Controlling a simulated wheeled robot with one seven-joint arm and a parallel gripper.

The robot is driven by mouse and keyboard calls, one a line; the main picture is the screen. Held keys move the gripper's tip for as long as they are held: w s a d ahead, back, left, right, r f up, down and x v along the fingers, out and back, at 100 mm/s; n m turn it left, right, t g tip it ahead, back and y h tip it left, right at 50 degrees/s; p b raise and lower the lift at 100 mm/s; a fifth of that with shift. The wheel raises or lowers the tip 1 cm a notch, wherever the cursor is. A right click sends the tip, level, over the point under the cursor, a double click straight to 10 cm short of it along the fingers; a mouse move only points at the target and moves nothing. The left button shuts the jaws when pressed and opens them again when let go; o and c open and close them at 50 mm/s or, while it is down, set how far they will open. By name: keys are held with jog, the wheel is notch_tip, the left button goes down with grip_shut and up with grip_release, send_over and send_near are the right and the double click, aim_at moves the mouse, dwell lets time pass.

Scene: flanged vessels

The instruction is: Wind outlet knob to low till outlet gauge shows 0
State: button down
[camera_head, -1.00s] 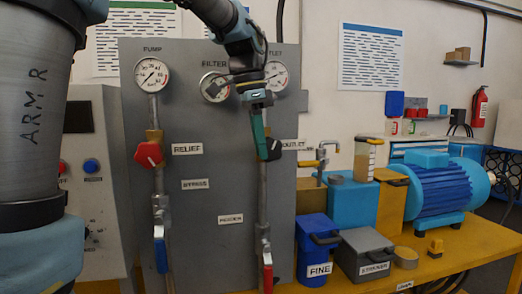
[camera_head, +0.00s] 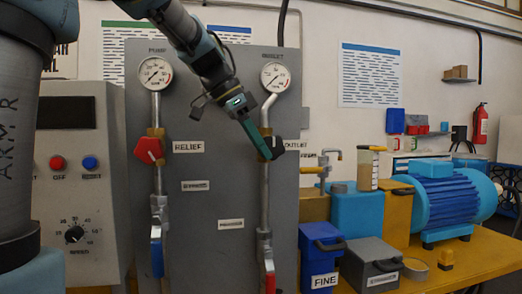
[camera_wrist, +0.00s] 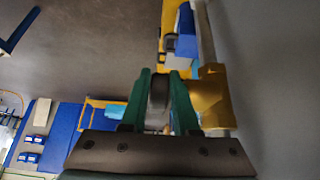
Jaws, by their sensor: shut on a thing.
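The outlet knob (camera_head: 277,148) is black and sits on a brass valve on the right-hand pipe of the grey panel (camera_head: 210,215), beside the outlet label. My gripper (camera_head: 266,148) reaches it from the upper left, with green fingers on the knob. In the wrist view, the two green fingers of my gripper (camera_wrist: 160,100) are closed on the dark knob (camera_wrist: 158,92), next to the brass valve body (camera_wrist: 208,97). The outlet gauge (camera_head: 275,77) is uncovered at the top of that pipe. Its needle reading is too small to tell.
The pump gauge (camera_head: 155,72) and red relief knob (camera_head: 149,150) are on the left pipe. A blue lever (camera_head: 157,257) and a red lever (camera_head: 269,275) hang below. The control box (camera_head: 75,180) stands left; the blue motor (camera_head: 440,195) is on the yellow bench at right.

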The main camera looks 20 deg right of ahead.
jog(key=c, duration=0.9)
grip_release()
jog(key=shift+c, duration=0.2)
jog(key=shift+r, duration=0.1)
jog(key=v, duration=1)
jog(key=shift+a+r, duration=0.2)
jog(key=shift+r, duration=0.05)
jog(key=shift+s, duration=0.1)
